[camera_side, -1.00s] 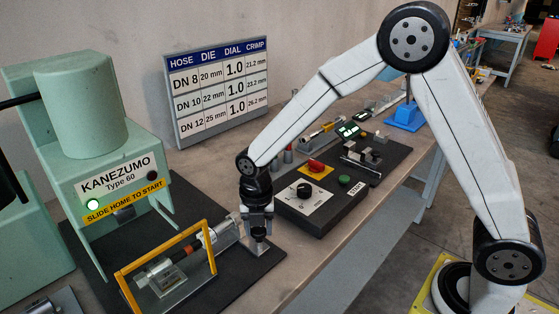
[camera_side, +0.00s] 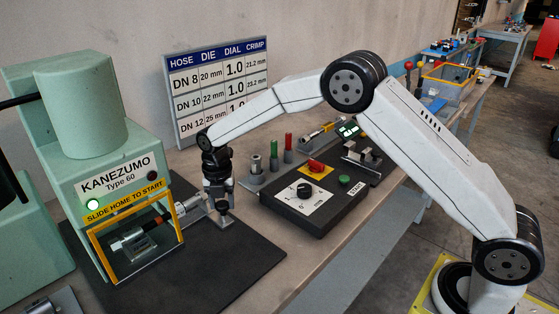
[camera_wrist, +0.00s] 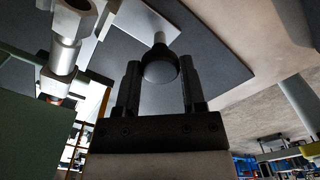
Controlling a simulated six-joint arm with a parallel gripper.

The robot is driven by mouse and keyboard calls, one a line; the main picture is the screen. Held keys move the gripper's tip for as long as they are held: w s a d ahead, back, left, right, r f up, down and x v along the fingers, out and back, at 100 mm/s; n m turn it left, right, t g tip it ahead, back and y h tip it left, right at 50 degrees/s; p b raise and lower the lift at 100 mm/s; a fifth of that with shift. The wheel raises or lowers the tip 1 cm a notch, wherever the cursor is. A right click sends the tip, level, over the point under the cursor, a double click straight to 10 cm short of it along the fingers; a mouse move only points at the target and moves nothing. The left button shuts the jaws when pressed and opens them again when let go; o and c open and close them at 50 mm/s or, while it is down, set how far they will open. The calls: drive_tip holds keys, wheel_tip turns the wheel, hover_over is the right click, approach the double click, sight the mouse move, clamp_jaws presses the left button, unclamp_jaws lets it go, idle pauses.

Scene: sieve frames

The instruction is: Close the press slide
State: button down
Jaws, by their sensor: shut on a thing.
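The pale green press (camera_side: 75,160) stands at the left, with a lit lamp on its front. Its slide carries a yellow guard frame (camera_side: 181,222) and sits at the press opening, under the "SLIDE HOME TO START" label. A hose with a metal fitting (camera_side: 196,211) lies along the slide; the fitting also shows in the wrist view (camera_wrist: 66,50). My gripper (camera_side: 222,205) is shut on the slide's dark round knob (camera_wrist: 160,68), which shows between the fingers in the wrist view. The slide's metal end plate (camera_side: 226,222) is below the knob. The slide's inner end is partly hidden by the press and frame.
A black mat (camera_side: 220,265) lies bare in front of the slide. The control box (camera_side: 325,205) with dial, red switch and green start button stands to the right, beside coloured pegs (camera_side: 288,143). A dial chart (camera_side: 190,75) stands behind my arm.

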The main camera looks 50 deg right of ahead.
drive_tip(key=shift+w+r, duration=0.1)
drive_tip(key=shift+w, duration=1.35)
drive_tip(key=shift+c, duration=0.9)
unclamp_jaws()
wheel_tip(320, 180, up, 8)
